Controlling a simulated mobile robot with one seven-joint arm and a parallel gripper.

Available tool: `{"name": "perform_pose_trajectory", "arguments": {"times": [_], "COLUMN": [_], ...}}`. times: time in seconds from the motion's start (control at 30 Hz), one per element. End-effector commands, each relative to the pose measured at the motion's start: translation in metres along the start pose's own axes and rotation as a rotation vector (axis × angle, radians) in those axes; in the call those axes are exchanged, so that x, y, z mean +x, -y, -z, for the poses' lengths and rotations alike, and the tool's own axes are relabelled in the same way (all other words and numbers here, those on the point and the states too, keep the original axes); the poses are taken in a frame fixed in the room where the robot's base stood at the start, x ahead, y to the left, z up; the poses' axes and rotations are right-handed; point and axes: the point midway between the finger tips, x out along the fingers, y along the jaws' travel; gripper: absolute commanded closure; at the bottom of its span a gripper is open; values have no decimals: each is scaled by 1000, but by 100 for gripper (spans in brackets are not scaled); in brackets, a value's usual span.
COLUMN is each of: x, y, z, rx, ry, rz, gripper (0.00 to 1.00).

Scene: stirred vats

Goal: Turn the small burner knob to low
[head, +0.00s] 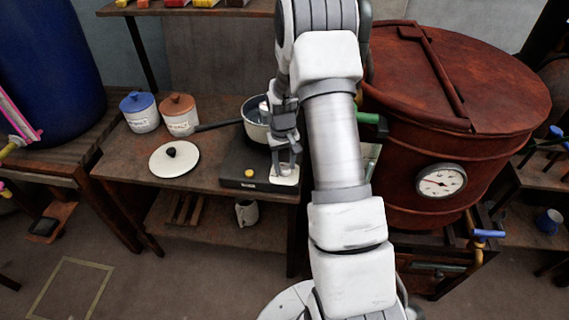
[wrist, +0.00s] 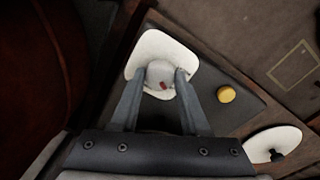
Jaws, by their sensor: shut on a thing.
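The burner is a dark box (head: 238,172) on the wooden bench in the head view. Its front has a yellow button (head: 249,173) and a white plate (head: 286,181) at the right end. In the wrist view the round pale grey knob (wrist: 160,72) with a small red mark sits on the white plate (wrist: 150,45). My gripper (wrist: 161,77) is shut on the knob, one finger on each side. The yellow button (wrist: 226,94) is to the right there. In the head view my gripper (head: 285,165) covers the knob. I cannot read any setting marks.
A pot (head: 256,128) with a long dark handle stands on the burner, partly behind my arm. A white lid (head: 174,158) and two labelled jars, blue-lidded (head: 140,112) and brown-lidded (head: 179,114), are to the left. A large rusty vat (head: 450,100) with a gauge stands close on the right.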

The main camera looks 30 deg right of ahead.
Motion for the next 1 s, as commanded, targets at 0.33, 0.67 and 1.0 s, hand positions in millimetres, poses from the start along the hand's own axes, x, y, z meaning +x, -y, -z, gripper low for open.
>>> {"name": "perform_pose_trajectory", "arguments": {"times": [0.33,0.67,1.0], "x": [0,-2,-62], "y": [0,0,0], "z": [0,0,1], "rx": [1,2,2], "ry": [-1,-1,-6], "rz": [0,0,-1], "gripper": [26,24,24]}}
